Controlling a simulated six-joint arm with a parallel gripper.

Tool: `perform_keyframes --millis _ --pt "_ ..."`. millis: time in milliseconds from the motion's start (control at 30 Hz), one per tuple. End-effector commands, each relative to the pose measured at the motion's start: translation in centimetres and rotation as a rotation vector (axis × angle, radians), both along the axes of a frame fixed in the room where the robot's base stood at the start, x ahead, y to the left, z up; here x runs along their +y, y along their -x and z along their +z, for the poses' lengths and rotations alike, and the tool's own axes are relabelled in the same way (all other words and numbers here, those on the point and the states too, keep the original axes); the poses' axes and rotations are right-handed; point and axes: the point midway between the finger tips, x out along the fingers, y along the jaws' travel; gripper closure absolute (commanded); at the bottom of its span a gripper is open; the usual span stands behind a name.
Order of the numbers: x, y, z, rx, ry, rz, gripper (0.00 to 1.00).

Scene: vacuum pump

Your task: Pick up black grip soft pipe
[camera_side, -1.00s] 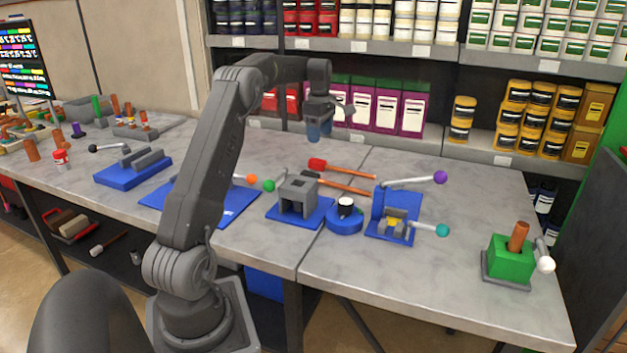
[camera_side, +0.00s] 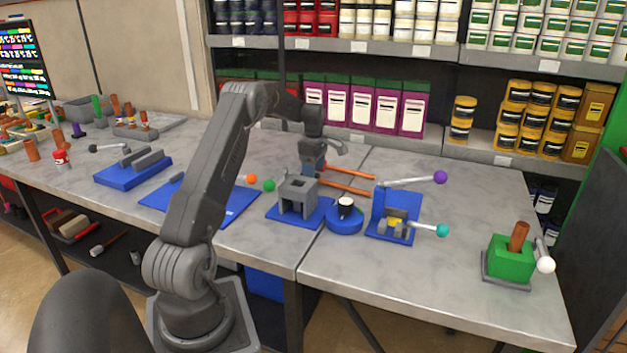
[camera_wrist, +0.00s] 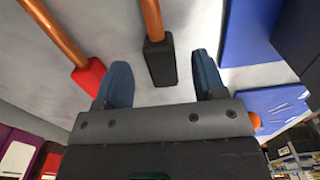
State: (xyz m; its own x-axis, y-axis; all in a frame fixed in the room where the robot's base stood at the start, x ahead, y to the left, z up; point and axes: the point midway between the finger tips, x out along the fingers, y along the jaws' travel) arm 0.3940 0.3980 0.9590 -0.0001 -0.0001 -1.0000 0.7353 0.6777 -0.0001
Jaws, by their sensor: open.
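The soft pipe with the black grip (camera_wrist: 160,62) shows in the wrist view as a copper tube ending in a black block. The black grip lies between the two blue fingertips of my gripper (camera_wrist: 161,82), which is open, with a gap on both sides. In the side view my gripper (camera_side: 313,170) is low over the table behind the grey block fixture and hides the black grip there. The copper tube (camera_side: 347,186) runs to the right from under my gripper.
A second copper pipe with a red grip (camera_wrist: 90,76) lies beside it, left of my gripper in the wrist view. A grey block fixture on a blue base (camera_side: 297,200) stands just in front. A round blue holder (camera_side: 344,222) and a lever vise (camera_side: 392,216) stand to the right.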

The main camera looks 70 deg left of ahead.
Motion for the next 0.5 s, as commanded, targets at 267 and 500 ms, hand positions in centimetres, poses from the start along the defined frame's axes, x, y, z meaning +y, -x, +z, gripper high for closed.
perform_keyframes --millis 267,500 --pt "0.0 0.1 -2.7 0.000 0.000 0.000 0.36" --pt "0.0 0.1 -2.6 0.000 0.000 0.000 0.41"
